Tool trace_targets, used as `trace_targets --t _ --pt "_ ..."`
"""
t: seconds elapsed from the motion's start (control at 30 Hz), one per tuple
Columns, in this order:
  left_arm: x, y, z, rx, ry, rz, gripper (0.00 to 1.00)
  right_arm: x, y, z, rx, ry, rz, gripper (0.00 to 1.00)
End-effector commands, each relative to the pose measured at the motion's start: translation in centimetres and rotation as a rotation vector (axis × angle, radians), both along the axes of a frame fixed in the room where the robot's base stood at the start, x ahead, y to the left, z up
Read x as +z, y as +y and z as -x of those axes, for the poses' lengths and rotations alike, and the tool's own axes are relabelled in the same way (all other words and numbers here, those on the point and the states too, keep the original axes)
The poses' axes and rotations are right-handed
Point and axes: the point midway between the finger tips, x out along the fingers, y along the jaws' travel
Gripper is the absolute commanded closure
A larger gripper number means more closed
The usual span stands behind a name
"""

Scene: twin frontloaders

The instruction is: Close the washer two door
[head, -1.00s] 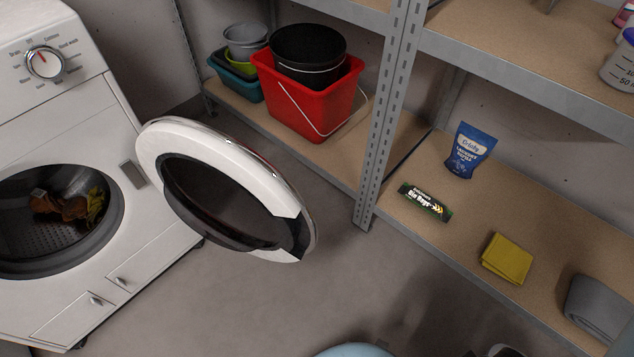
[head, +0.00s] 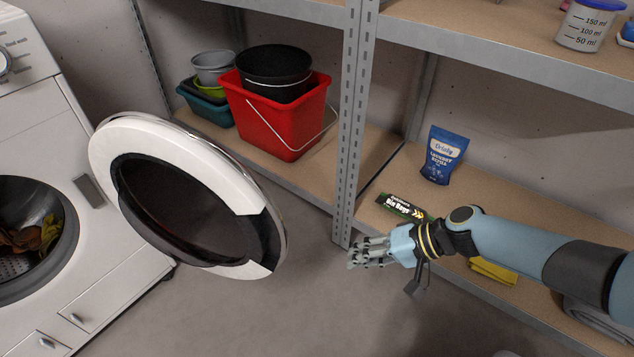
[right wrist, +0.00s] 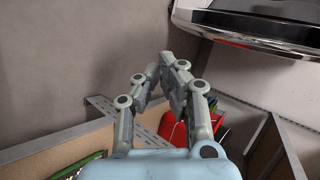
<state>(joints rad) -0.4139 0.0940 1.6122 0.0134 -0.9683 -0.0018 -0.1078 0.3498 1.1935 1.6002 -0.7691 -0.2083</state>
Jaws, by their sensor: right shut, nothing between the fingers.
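The washer (head: 95,250) stands at the left in the head view, with clothes in its drum. Its round white door (head: 180,162) with a dark window stands wide open, swung out over the floor. My right gripper (head: 352,256) is to the right of the door and apart from it, in front of the shelf post. It is shut and empty. In the right wrist view my gripper fingers (right wrist: 168,62) meet at their tips, and the door's rim (right wrist: 255,40) shows at the upper right. My left gripper is not in view.
A metal shelf post (head: 350,130) stands behind my right gripper. The lower shelf holds a red bucket (head: 265,120), a blue laundry pouch (head: 443,157), a bin bag box (head: 403,207) and a yellow cloth (head: 493,271). The floor below the door is clear.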

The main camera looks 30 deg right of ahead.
Motion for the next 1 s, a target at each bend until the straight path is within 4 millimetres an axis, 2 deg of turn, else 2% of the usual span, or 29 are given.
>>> trace_targets --t 0.03,0.1,0.13,0.23,0.3,0.4,0.53,0.67,1.0 --pt "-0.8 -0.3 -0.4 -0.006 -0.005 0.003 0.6 1.1 0.0 -3.2 -0.001 -0.075 -0.093 1.0" --pt "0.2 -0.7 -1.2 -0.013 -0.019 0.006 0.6 5.5 0.2 -7.3 0.011 -0.192 -0.234 1.0" --pt "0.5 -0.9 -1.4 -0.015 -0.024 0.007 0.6 7.2 0.2 -8.7 0.019 -0.237 -0.288 1.0" --pt "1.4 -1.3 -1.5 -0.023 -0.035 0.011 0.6 11.7 0.2 -11.5 0.053 -0.346 -0.41 1.0" --pt "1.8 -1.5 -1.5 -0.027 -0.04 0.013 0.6 13.7 0.1 -12.6 0.072 -0.392 -0.455 1.0" --pt "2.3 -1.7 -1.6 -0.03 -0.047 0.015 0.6 15.5 0.0 -13.5 0.088 -0.429 -0.489 1.0" --pt "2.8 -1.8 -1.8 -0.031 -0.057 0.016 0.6 16.5 0.4 -14.1 0.095 -0.445 -0.502 1.0" --pt "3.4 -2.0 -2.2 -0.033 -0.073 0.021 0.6 16.5 1.7 -15.1 0.094 -0.446 -0.505 1.0" --pt "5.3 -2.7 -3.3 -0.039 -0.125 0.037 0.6 16.4 7.4 -19.6 0.091 -0.444 -0.506 1.0"
